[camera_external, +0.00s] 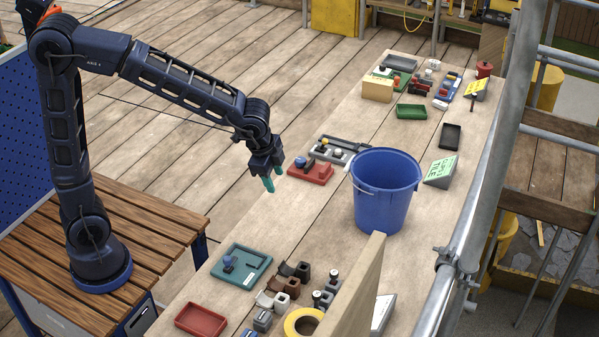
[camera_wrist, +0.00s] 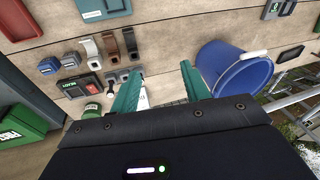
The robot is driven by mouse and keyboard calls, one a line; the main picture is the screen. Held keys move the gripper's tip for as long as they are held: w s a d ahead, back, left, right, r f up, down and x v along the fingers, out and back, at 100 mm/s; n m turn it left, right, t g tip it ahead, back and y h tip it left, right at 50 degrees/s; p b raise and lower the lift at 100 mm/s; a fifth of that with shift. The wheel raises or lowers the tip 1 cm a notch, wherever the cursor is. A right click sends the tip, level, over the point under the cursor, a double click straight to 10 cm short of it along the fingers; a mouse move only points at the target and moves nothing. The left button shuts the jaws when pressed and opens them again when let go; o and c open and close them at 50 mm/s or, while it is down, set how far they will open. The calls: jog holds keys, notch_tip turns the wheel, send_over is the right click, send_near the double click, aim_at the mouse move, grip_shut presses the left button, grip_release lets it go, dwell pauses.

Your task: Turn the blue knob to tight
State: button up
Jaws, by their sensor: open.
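Two blue knobs show in the external view. One blue knob (camera_external: 229,261) stands on a teal plate (camera_external: 251,259) at the lower left of the bench. The other blue knob (camera_external: 300,162) is on a red base (camera_external: 318,176) near the bench's left edge. No tight marking can be read. My gripper (camera_external: 269,184) points down, close to the red base, with empty space between its teal fingers. In the wrist view the fingers of my gripper (camera_wrist: 163,70) are spread apart and hold nothing. Part of a teal plate (camera_wrist: 105,9) shows at the top there.
A large blue bucket (camera_external: 385,200) stands right of my gripper. Several small fittings (camera_external: 285,284), a red tray (camera_external: 200,320) and yellow tape (camera_external: 304,322) lie at the front. A tan upright board (camera_external: 352,300) stands beside them. The bench between the red base and teal plate is clear.

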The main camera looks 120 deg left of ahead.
jog(key=a+f, duration=0.5)
jog(key=a, duration=0.7)
jog(key=n+t, duration=0.3)
send_near(300, 159)
jog(key=shift+h, duration=0.4)
jog(key=x, duration=0.8)
jog(key=shift+w+a+f, duration=0.15)
jog(key=shift+a+f, duration=0.1)
jog(key=shift+a, duration=0.15)
jog(key=shift+c, duration=0.3)
jog(key=c, duration=0.6)
